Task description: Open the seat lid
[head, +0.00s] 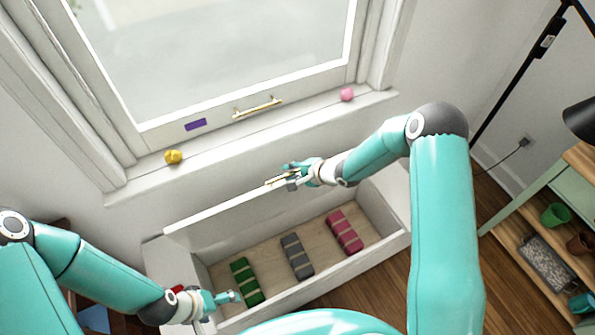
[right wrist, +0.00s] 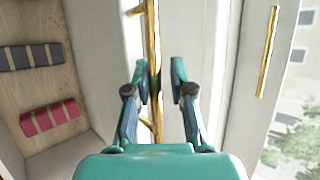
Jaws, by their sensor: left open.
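The white seat lid (head: 215,212) stands raised, nearly upright, at the back of the window-seat box (head: 290,291). Its inside is exposed. The lid's brass handle (head: 283,179) is at my right gripper (head: 290,175). In the right wrist view, the brass handle (right wrist: 152,40) runs between the two fingers of my right gripper (right wrist: 160,72), close to the left finger. A gap shows by the right finger, and I cannot tell whether they grip it. My left gripper (head: 228,297) is open and empty by the box's front left.
Green (head: 245,281), grey (head: 297,257) and pink (head: 344,232) striped bundles lie in the box. A yellow object (head: 173,157) and a pink ball (head: 347,95) sit on the windowsill. A shelf (head: 510,232) and a black lamp (head: 582,121) stand at right.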

